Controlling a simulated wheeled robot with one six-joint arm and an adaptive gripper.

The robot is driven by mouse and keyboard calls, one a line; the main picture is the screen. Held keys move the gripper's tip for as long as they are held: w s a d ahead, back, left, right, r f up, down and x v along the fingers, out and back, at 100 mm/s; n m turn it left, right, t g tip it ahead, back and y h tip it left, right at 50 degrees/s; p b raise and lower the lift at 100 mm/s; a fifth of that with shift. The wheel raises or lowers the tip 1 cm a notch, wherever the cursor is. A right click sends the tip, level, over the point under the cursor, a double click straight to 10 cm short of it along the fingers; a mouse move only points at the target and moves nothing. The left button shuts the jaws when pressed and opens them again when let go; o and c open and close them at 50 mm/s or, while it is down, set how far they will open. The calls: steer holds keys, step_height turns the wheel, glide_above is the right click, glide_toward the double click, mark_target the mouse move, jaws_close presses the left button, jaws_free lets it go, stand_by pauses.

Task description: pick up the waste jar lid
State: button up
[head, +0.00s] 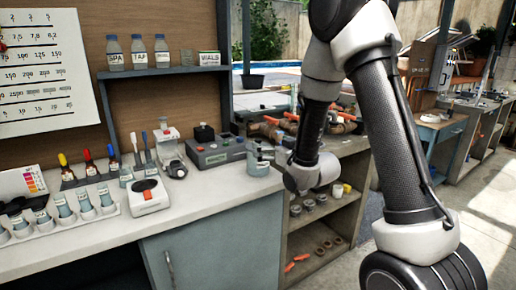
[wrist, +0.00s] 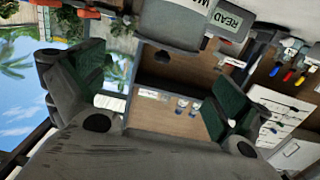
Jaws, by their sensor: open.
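A grey-blue jar (head: 258,158) stands at the right end of the counter, right of a grey meter box. Its label is too small to read, and I cannot make out a separate lid on it. My wrist comes down just right of the jar in the head view, and my fingers are not clearly visible there. In the wrist view my gripper (wrist: 160,90) is open, with dark green pads apart and nothing between them.
The meter box (head: 217,151) and a white device with a red button (head: 148,196) stand on the counter (head: 200,218). Sample cups line the left. A shelf (head: 165,71) holds bottles above. Lower open shelves at right hold jars and pipe parts.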

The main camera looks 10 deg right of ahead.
mark_target(260, 142)
steer(key=x, duration=0.8)
steer(key=shift+s+a, duration=0.1)
steer(key=c, duration=0.9)
